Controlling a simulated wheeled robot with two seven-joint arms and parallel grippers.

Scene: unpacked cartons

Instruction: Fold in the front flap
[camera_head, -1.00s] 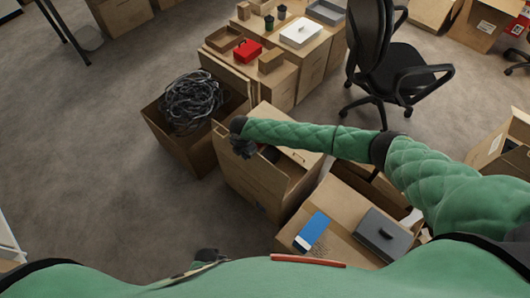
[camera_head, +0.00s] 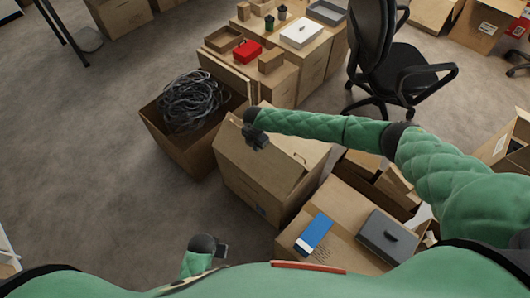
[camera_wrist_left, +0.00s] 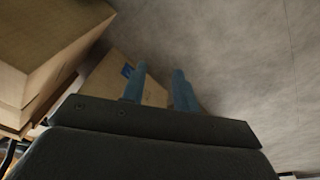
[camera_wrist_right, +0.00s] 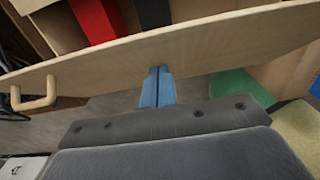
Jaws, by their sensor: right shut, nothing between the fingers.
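The open carton (camera_head: 250,186) stands on the floor in the middle of the head view. Its front flap (camera_head: 268,168) leans inward over the opening, its top edge raised toward the far side. My right gripper (camera_head: 257,138) is shut and empty at the flap's upper edge. In the right wrist view, its blue fingertips (camera_wrist_right: 158,72) are together against or close to a cardboard panel (camera_wrist_right: 205,45); contact is unclear. My left gripper (camera_head: 222,251) is low, in front of the carton and apart from it. Its fingers (camera_wrist_left: 160,78) are apart with nothing between them.
A carton of black cable (camera_head: 192,100) stands close on the left. A closed carton (camera_head: 345,222) with a blue-and-white item (camera_head: 314,233) and a grey box (camera_head: 384,236) on top stands right. Stacked boxes and a chair (camera_head: 405,70) are behind.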

